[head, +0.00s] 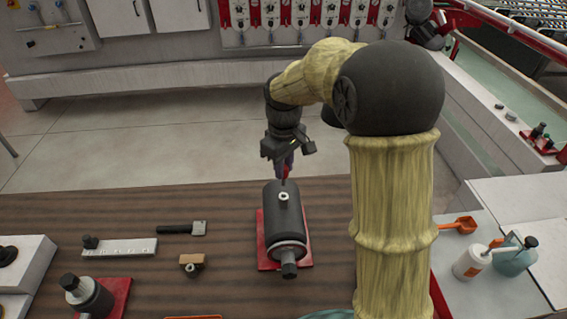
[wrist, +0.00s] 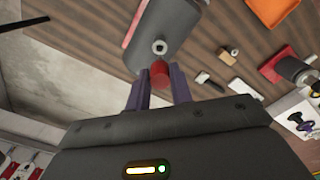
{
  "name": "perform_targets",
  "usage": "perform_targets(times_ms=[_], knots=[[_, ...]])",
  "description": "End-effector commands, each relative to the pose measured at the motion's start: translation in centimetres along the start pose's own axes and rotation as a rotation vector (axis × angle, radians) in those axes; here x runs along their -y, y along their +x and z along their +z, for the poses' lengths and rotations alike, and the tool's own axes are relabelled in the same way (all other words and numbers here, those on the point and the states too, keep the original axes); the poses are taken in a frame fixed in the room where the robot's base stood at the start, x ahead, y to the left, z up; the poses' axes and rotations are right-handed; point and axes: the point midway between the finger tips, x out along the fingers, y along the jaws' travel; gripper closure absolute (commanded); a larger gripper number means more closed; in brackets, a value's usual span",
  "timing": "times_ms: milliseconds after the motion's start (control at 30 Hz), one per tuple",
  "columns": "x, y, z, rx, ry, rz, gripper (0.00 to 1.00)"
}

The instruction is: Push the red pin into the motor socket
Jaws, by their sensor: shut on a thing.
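The motor (head: 284,218) is a dark cylinder lying on a red base plate (head: 264,254) on the wooden table. Its socket (head: 283,197) is a small light ring with a dark hole on top; it also shows in the wrist view (wrist: 159,47). My gripper (head: 285,172) hangs above the far end of the motor. In the wrist view its purple fingers (wrist: 159,90) are shut on the red pin (wrist: 159,73). The pin's end appears close to the socket but apart from it. In the head view the pin is mostly hidden between the fingers.
A second motor (head: 92,297) on a red plate stands at the front left. A metal bar (head: 120,247), a dark-handled tool (head: 182,228) and a small wooden block (head: 191,261) lie left of the motor.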

Motion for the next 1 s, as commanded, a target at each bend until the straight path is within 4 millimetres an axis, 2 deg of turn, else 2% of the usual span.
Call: perform_targets(times_ms=[100, 400, 1000], knots=[[0.0, 1.3, 0.0, 0.001, 0.0, -0.001, 1.0], [0.0, 3.3, 0.0, 0.0, -0.001, 0.0, 1.0], [0.0, 3.5, 0.0, 0.0, 0.0, 0.0, 1.0]])
